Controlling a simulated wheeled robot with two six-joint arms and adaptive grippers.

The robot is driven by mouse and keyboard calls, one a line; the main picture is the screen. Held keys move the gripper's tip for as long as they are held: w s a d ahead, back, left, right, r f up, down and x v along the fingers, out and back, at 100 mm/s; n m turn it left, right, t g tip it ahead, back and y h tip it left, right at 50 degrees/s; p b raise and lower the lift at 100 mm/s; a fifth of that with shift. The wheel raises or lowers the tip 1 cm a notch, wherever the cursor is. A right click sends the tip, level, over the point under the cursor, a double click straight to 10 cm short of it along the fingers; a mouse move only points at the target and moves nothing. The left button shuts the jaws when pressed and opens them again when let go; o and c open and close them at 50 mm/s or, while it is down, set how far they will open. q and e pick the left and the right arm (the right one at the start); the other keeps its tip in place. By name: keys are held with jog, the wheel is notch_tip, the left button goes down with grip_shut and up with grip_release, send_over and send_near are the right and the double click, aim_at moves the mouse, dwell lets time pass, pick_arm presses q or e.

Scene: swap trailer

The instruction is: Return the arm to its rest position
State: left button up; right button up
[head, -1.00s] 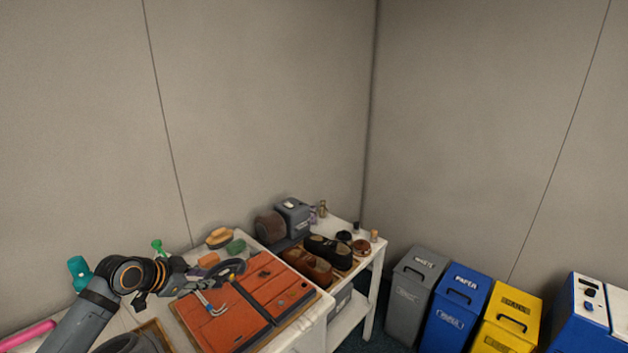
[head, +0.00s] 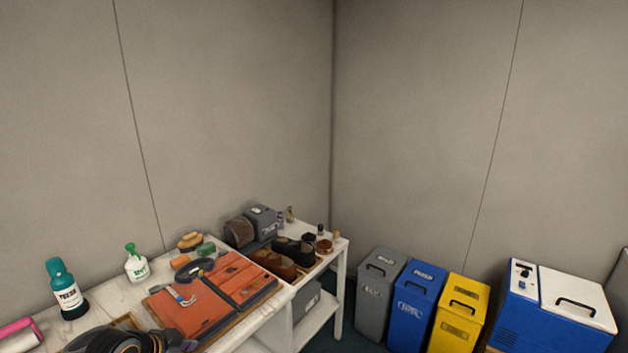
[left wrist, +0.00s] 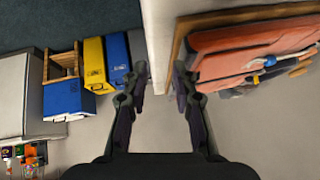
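My left arm (head: 120,341) shows only at the bottom left of the head view, low over the near part of the white table (head: 262,317). In the left wrist view my left gripper (left wrist: 160,80) has its two fingers spread apart with nothing between them. The table edge and the floor lie beyond the gap. My right gripper is in neither view.
Grey (head: 380,297), blue (head: 412,305) and yellow (head: 459,318) bins stand right of the table.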

pick_arm(q)
jog(key=s+d+f+n+g+y, duration=0.2)
jog(key=s+f+n, duration=0.15)
jog(key=s, duration=0.75)
jog(key=s+d+f+n+g+y, duration=0.1)
jog(key=s+d+f+n+y, duration=0.2)
jog(key=s, duration=0.9)
notch_tip(320, 180, down, 24)
jog(key=a+n+g+h, duration=0.1)
jog(key=a+g, duration=0.1)
jog(key=a, duration=0.1)
jog(key=s+a+f, duration=0.1)
jog(key=s+f, duration=1.8)
jog(key=s, duration=0.1)
jog(key=shift+s+g, duration=0.15)
jog(key=shift+g, duration=0.25)
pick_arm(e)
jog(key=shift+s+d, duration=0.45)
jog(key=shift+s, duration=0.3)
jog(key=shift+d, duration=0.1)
